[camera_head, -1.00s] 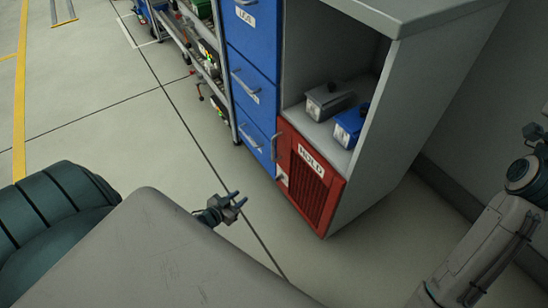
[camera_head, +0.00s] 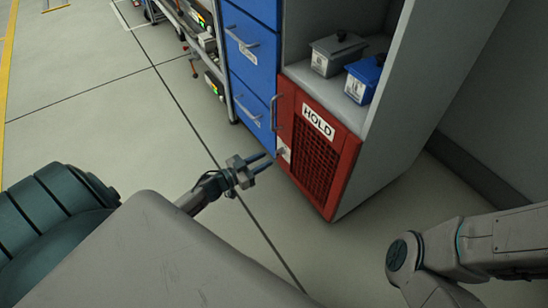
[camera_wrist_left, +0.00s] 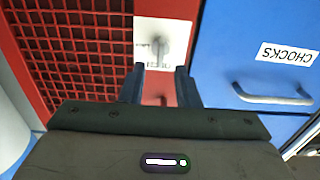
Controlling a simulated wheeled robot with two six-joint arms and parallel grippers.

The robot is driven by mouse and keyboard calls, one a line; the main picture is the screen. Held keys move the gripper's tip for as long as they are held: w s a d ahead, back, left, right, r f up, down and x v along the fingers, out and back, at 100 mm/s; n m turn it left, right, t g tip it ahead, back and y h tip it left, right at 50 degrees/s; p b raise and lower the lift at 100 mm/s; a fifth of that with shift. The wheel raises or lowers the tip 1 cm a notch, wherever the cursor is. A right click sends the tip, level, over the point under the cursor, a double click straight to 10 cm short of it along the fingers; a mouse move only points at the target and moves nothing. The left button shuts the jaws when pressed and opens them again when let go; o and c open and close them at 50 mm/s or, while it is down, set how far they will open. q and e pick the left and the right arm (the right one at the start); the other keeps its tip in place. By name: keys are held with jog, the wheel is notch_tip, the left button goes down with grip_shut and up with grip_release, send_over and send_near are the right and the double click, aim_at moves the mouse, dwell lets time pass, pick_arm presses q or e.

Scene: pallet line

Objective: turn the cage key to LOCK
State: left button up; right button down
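The red cage (camera_head: 345,149) marked HOLD is at the bottom of the grey cabinet, its mesh door shut. A small white lock plate (camera_head: 286,147) with the key (camera_head: 281,154) is at the door's left side. In the left wrist view, the plate (camera_wrist_left: 180,35) carries a small grey key (camera_wrist_left: 158,45); its lettering is too blurred to read for position. My left gripper (camera_head: 268,160) points at the plate. Its fingers (camera_wrist_left: 160,68) are apart and empty, with the key just beyond and between the tips; contact cannot be told. My right gripper is out of view.
Blue drawers (camera_head: 253,60) stand left of the cage, one labelled CHOCKS (camera_wrist_left: 287,54). A door handle (camera_head: 273,113) rises just above the key plate. A grey box (camera_head: 338,52) and a blue box (camera_head: 364,78) sit on the shelf above. The floor at left is clear.

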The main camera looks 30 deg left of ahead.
pick_arm(q)
jog(key=b+x, duration=0.1)
jog(key=x, duration=0.4)
grip_shut()
